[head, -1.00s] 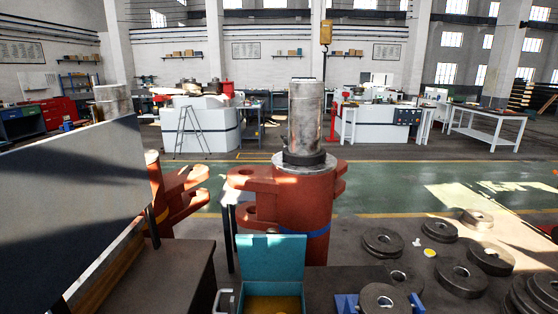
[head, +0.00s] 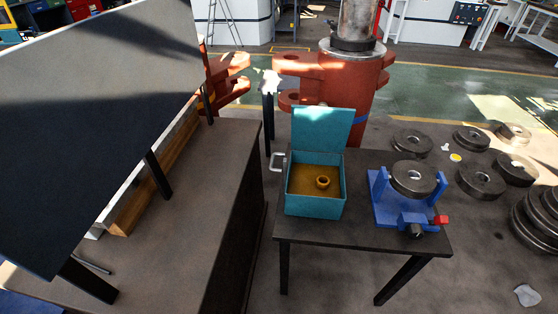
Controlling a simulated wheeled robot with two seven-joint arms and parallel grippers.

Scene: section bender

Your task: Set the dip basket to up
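The dip basket is probably inside the teal box (head: 314,202), which stands on a small dark table (head: 300,235) with its teal lid (head: 324,127) raised at the back. The box holds brown liquid or a brown floor (head: 304,180) with a small brass-coloured ring (head: 323,182) in it. A pale grey handle (head: 277,162) sticks out on the box's left side. I cannot tell whether the basket itself is up or down. Neither of my grippers is in view.
A blue fixture (head: 383,207) with a dark roller and red knob stands right of the box. Several dark rollers (head: 482,180) lie on the floor at right. A large dark panel (head: 90,120) and brown bench (head: 200,210) fill the left. The red machine (head: 345,85) stands behind.

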